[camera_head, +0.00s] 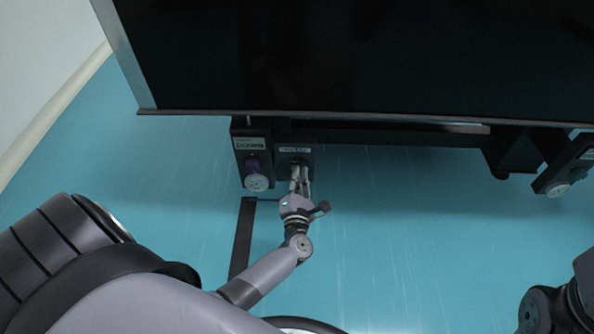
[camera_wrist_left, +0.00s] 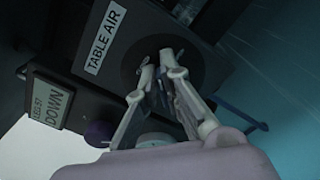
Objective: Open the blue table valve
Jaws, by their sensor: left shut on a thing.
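The table valve sits on a dark control box (camera_head: 295,157) under the table's front edge. In the left wrist view its round dark face plate (camera_wrist_left: 200,65) shows beside a white "TABLE AIR" label (camera_wrist_left: 106,36). My left gripper (camera_head: 300,172) is at this face, its fingers (camera_wrist_left: 160,70) closed together in front of the plate. It is shut on the valve handle, which is mostly hidden between the fingers; I cannot tell the handle's colour or angle. My right gripper is out of view; only part of that arm shows at the lower right.
Left of the valve are a purple knob (camera_head: 253,165) and a round white gauge (camera_head: 257,183). The large black table top (camera_head: 350,60) overhangs the box. Another box with a gauge (camera_head: 557,189) hangs at the right. The blue floor (camera_head: 410,240) in front is clear.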

